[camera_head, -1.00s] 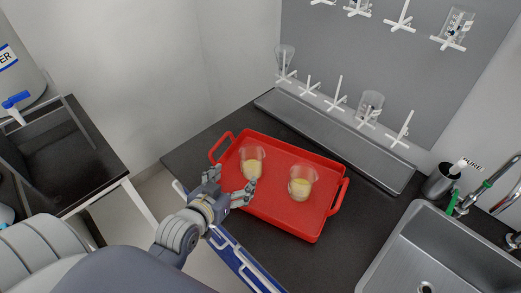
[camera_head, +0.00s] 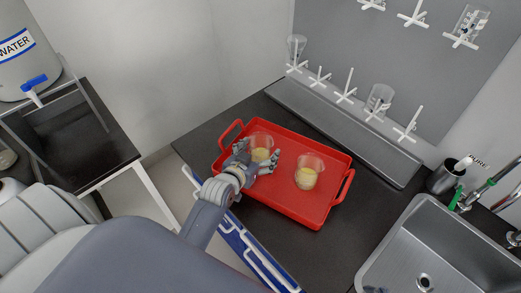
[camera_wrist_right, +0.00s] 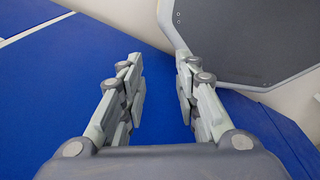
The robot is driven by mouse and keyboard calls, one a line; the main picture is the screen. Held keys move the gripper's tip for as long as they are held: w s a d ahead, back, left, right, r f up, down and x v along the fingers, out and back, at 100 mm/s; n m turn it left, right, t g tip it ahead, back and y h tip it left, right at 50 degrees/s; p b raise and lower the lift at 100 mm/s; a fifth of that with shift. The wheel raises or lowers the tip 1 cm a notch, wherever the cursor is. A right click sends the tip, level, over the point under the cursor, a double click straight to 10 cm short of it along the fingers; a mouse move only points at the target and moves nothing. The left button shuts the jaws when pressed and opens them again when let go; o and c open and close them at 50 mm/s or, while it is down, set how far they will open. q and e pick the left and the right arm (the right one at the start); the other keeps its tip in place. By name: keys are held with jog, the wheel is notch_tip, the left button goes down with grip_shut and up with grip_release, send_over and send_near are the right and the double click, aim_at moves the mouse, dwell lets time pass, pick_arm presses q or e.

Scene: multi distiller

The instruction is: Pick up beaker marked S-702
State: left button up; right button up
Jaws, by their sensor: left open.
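Two glass beakers with yellowish contents stand in a red tray (camera_head: 283,208) on the dark counter. The left beaker (camera_head: 262,142) is at my left gripper (camera_head: 259,159), which is open with its fingers on either side of the beaker's near part. I cannot tell whether the fingers touch it. The right beaker (camera_head: 309,171) stands apart, in the tray's right half. No S-702 mark is readable on either beaker. In the right wrist view my right gripper (camera_wrist_right: 160,75) is open and empty, in front of a blue surface.
A drying rack with white pegs (camera_head: 344,88) and glassware is on the back wall. A water container (camera_head: 25,50) stands on a dark stand at the left. Counter around the tray is clear.

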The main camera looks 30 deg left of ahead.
pick_arm(q)
jog(key=shift+w+f, duration=0.2)
jog(key=shift+w, duration=0.2)
jog(key=shift+s, duration=0.1)
jog(key=c, duration=1.3)
jog(key=shift+o, duration=0.2)
pick_arm(e)
jog(key=shift+s+d, duration=0.1)
jog(key=shift+s, duration=0.75)
pick_arm(q)
jog(key=shift+r, duration=0.15)
pick_arm(e)
jog(key=shift+w, duration=0.1)
